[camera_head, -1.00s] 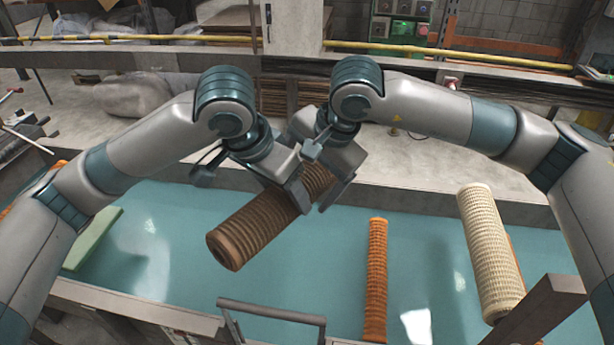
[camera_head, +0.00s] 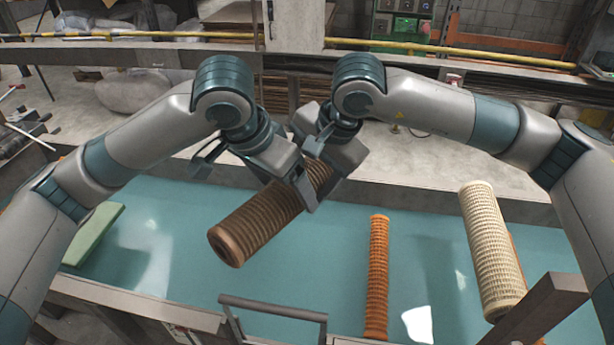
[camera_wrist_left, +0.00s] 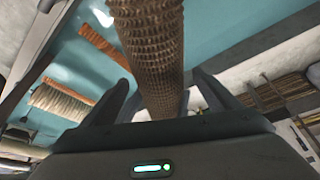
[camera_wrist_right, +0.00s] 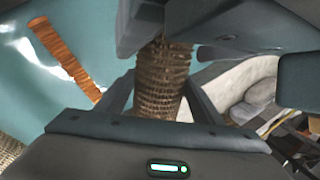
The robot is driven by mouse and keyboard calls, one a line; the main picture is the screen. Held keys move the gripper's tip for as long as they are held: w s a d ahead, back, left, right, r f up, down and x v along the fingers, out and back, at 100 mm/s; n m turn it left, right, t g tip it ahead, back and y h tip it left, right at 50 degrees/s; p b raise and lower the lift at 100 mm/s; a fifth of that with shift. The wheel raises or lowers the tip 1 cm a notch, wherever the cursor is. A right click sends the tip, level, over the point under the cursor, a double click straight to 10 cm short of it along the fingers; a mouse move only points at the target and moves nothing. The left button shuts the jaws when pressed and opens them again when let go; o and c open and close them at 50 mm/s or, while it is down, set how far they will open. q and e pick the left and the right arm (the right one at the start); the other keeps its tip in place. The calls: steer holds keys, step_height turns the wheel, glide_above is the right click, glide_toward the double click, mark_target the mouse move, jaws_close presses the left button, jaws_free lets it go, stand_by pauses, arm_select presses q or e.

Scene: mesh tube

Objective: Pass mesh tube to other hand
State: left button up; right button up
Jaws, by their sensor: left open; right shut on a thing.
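A brown ribbed mesh tube (camera_head: 262,222) is held up above the teal surface, tilted with its open end toward the lower left. My right gripper (camera_head: 325,190) is shut on the tube near its upper right end. My left gripper (camera_head: 290,185) is open around the tube, right beside the right gripper. In the left wrist view the tube (camera_wrist_left: 155,50) runs between the spread fingers, with space on either side. In the right wrist view the tube (camera_wrist_right: 160,85) sits between the fingers, and my left gripper covers part of it. The tube's far end is mostly hidden.
An orange mesh tube (camera_head: 377,275) and a cream mesh tube (camera_head: 490,245) lie on the teal table (camera_head: 420,240) to the right. A green block (camera_head: 95,232) lies at the left. A dark metal handle frame (camera_head: 272,312) stands at the front edge.

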arm_select(q)
steer(key=v, duration=1.1)
steer(key=shift+a, duration=0.1)
